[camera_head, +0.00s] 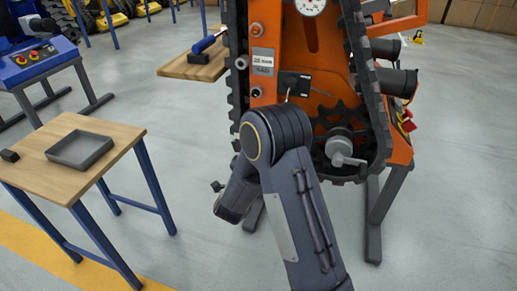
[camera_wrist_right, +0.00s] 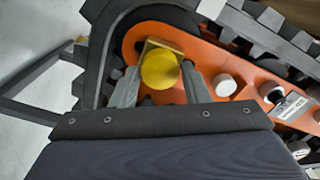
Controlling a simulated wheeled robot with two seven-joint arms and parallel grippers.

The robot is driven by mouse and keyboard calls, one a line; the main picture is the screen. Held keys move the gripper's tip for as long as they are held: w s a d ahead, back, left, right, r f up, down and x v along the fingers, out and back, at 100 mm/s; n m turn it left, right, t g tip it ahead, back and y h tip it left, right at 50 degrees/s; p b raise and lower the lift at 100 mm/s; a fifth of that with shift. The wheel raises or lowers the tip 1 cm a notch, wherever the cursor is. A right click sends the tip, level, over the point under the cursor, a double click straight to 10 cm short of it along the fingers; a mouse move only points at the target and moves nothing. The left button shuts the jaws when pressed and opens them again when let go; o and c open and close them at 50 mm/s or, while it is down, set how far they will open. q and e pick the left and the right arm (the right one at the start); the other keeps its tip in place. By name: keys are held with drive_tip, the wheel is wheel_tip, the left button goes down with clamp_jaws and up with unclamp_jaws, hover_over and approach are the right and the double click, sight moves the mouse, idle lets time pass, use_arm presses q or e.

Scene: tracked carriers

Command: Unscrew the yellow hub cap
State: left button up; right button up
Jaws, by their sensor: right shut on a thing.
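The yellow hub cap (camera_wrist_right: 160,69) is round with a square yellow plate behind it, at the lower end of an orange track frame (camera_wrist_right: 215,72). My right gripper (camera_wrist_right: 160,80) is shut on the cap, with one grey finger on each side of it. The cap still sits against the frame; I cannot tell how loose it is. In the head view my right arm hides the cap and the gripper. My left gripper is in neither view.
The orange carrier (camera_head: 290,50) has black tracks and a grey hub with a handle (camera_head: 339,147). At left, a wooden table (camera_head: 104,133) bears a grey tray (camera_head: 80,163) and a small black block (camera_head: 9,156). Floor between is clear.

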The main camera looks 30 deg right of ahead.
drive_tip(key=n+p, duration=0.3)
drive_tip(key=n, duration=0.5)
drive_tip(key=shift+p, duration=0.3)
drive_tip(key=shift+s+a+n+p, duration=0.15)
drive_tip(key=shift+n+p, duration=0.75)
drive_tip(key=shift+n, duration=0.8)
drive_tip(key=shift+a, duration=0.1)
drive_tip(key=shift+v, duration=1.3)
